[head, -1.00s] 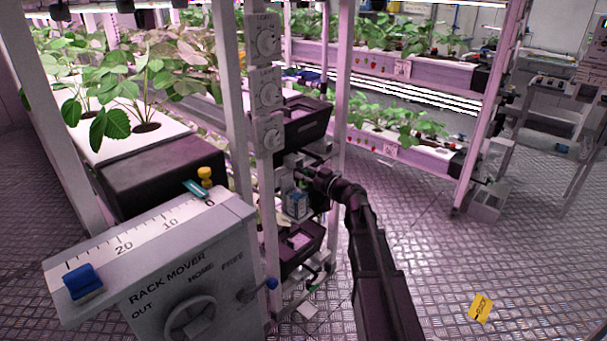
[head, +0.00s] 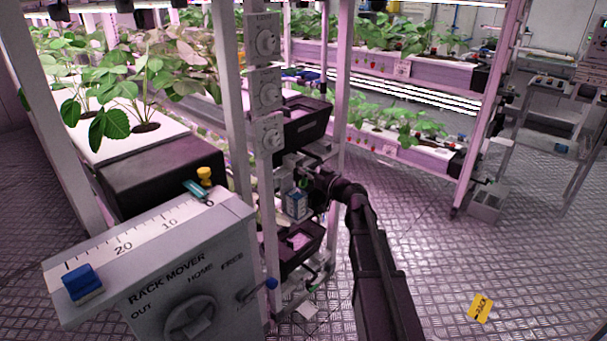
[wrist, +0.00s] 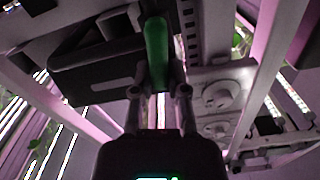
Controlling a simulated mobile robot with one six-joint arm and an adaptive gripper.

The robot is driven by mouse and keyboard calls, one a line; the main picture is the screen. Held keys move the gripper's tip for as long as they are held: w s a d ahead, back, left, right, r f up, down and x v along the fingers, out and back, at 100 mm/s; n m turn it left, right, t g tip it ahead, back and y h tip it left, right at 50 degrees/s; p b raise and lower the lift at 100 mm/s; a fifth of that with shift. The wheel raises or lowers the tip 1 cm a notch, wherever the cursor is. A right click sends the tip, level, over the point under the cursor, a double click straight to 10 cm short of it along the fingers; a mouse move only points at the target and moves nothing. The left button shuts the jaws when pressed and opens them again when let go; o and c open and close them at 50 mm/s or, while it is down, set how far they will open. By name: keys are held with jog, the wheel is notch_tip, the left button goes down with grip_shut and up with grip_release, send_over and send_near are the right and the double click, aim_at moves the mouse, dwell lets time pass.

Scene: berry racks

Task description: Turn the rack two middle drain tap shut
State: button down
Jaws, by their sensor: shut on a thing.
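The drain tap shows as a green lever (wrist: 156,52) in the wrist view, standing lengthwise between my fingertips. My gripper (wrist: 158,92) is shut on it. In the head view my gripper (head: 306,182) reaches in at the rack's end, beside the post. Only a small bit of green shows there, and the tap's body is mostly hidden behind my gripper and arm. I cannot read a rack number or tap label.
The grey rack mover box (head: 190,270) stands at the front left. A post with several round dials (head: 267,95) is left of my gripper. Dark trays (head: 303,125) sit above and below it. A yellow floor sign (head: 480,308) lies at the right on mostly open floor.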

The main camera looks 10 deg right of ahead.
jog(key=m, duration=0.4)
jog(key=shift+d+f, duration=0.3)
jog(key=shift+w+d+f+m+b, duration=0.1)
jog(key=shift+f+m+b, duration=0.25)
jog(key=shift+m, duration=1.6)
jog(key=shift+w+d+f+m+b, duration=0.1)
jog(key=shift+d+f+m+b, duration=0.2)
jog(key=shift+m, duration=1.6)
jog(key=shift+w+a+f+m+b, duration=0.15)
jog(key=shift+m+b, duration=0.25)
jog(key=shift+m, duration=1.55)
jog(key=shift+d, duration=0.1)
jog(key=c, duration=0.7)
grip_release()
jog(key=shift+o, duration=0.3)
